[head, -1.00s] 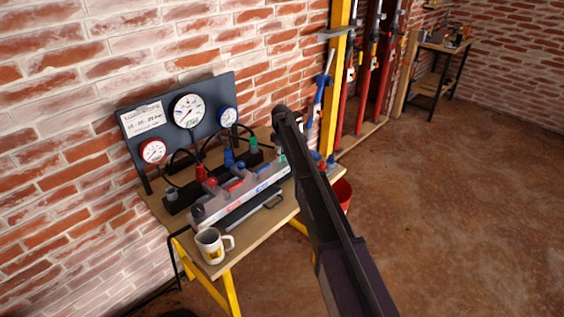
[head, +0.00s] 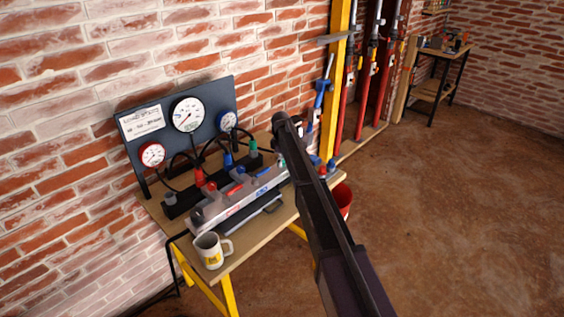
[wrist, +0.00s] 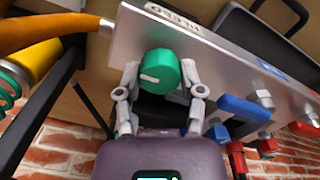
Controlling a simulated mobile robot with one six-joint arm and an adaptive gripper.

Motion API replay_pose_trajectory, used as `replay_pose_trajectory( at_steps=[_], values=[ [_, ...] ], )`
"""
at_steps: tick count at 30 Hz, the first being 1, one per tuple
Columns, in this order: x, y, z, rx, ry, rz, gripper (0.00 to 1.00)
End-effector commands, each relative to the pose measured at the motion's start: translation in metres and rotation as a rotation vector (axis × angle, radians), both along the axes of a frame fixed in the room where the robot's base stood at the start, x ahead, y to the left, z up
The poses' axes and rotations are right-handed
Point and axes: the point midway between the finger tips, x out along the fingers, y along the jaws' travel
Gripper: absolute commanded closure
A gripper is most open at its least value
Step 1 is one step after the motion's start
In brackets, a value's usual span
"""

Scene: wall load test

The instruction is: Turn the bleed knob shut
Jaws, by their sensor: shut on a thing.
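The bleed knob (wrist: 160,72) is a green round knob with a white line on its face. It sits on the end of a silver manifold block (wrist: 215,55), beside the engraved word BLEED, which appears upside down in the wrist view. My gripper (wrist: 160,82) is shut on the knob, one finger on each side. In the head view the manifold block (head: 238,202) lies on the workbench (head: 262,232). My dark arm reaches over its right end, and the knob and fingers cannot be made out there.
Blue (wrist: 243,108) and red levers or fittings stick out near the knob. An orange hose (wrist: 45,30) runs close on the left. A gauge panel (head: 160,142) stands behind the block. A mug (head: 210,250) stands at the bench's front left. The floor at right is clear.

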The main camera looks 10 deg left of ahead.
Motion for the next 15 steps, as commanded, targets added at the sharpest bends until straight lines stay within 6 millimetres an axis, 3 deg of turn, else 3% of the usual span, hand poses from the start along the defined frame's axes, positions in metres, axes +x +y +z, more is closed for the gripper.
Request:
replay_pose_trajectory(
  at_steps=[15],
  values=[
    [-0.003, 0.0006, -0.0004, -0.001, 0.006, -0.091, 0.97]
  ],
)
